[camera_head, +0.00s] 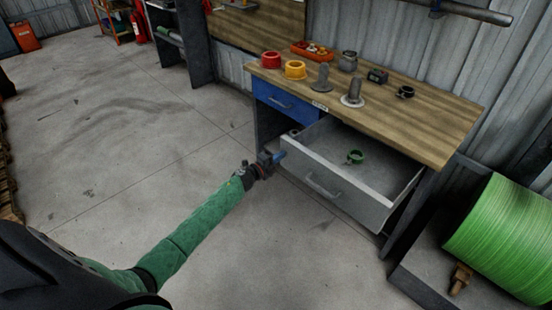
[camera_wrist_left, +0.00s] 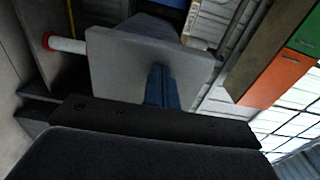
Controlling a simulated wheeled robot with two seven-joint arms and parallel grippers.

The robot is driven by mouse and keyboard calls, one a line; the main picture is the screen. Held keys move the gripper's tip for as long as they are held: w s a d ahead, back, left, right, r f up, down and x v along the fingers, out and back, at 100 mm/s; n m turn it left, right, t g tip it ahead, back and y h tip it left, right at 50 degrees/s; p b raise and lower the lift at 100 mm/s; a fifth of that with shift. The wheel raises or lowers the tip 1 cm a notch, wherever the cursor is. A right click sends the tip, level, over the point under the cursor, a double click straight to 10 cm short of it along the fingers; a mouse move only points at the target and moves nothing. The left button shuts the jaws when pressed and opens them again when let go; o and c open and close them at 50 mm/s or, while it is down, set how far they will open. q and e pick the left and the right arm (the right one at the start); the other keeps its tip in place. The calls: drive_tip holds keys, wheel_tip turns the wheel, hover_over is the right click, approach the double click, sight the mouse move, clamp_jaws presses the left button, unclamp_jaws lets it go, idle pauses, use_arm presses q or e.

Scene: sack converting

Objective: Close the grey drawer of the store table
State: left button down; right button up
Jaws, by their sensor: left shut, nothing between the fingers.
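The store table (camera_head: 440,128) has a wooden top. Its grey drawer (camera_head: 335,188) is pulled well out, with a bar handle (camera_head: 322,187) on its front. The blue drawer (camera_head: 284,100) above is shut. My left gripper (camera_head: 279,156) has its blue fingertips shut and empty, close to the left end of the grey drawer's front; I cannot tell whether they touch. In the left wrist view the blue fingers (camera_wrist_left: 162,88) stand before a flat grey panel, which I cannot identify surely. My right gripper is not in view.
On the tabletop stand a red ring (camera_head: 270,59), a yellow ring (camera_head: 295,69), an orange tray (camera_head: 312,51), two grey spindles and several small items. A large green roll (camera_head: 505,235) stands at the right. The floor left of the table is clear.

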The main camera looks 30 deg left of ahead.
sight(308, 138)
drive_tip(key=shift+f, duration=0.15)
